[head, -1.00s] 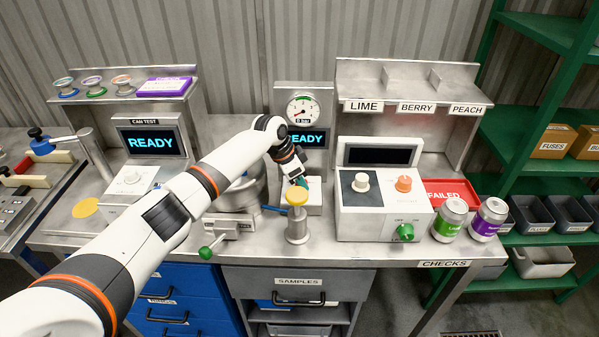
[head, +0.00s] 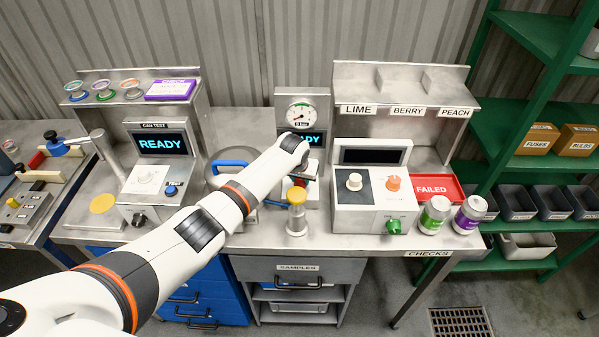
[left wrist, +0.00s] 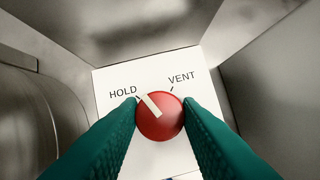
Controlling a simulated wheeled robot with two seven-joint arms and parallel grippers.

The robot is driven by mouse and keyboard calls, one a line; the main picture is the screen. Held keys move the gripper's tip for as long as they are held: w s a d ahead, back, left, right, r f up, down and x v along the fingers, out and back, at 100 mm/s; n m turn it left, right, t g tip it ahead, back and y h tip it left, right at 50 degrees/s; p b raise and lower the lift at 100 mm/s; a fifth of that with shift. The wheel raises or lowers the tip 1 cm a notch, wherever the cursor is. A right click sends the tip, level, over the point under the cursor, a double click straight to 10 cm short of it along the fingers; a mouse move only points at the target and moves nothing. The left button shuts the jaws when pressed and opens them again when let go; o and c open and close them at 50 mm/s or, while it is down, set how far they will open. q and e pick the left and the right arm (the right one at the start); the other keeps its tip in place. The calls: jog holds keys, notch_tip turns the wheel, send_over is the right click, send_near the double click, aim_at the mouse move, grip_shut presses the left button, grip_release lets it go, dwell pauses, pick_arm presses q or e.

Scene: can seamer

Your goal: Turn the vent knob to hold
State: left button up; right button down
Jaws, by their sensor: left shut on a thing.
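The vent knob (left wrist: 160,115) is red and round with a white pointer line. It sits on a white plate (left wrist: 118,78) marked HOLD (left wrist: 123,92) and VENT (left wrist: 182,77). The pointer slants up and left, toward the HOLD mark. My left gripper (left wrist: 161,118) is shut on the knob, with one green finger on each side. In the head view my left gripper (head: 299,180) is low at the plate below the gauge (head: 300,114), and my arm hides most of it. My right gripper is not in view.
A post with a yellow top (head: 297,197) stands just in front of the gripper. A lidded vessel with a blue handle (head: 230,164) is to its left. The control box (head: 374,200) is close on the right. Metal walls flank the plate in the wrist view.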

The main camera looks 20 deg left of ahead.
pick_arm(q)
jog(key=shift+d+n+y, duration=0.1)
jog(key=shift+n+y, duration=0.4)
jog(key=shift+n, duration=0.8)
jog(key=shift+p, duration=0.3)
jog(key=o, duration=1)
jog(key=shift+c, duration=0.2)
jog(key=shift+r, duration=0.1)
jog(key=b+v, duration=0.1)
jog(key=v, duration=1.1)
jog(key=shift+b, duration=0.3)
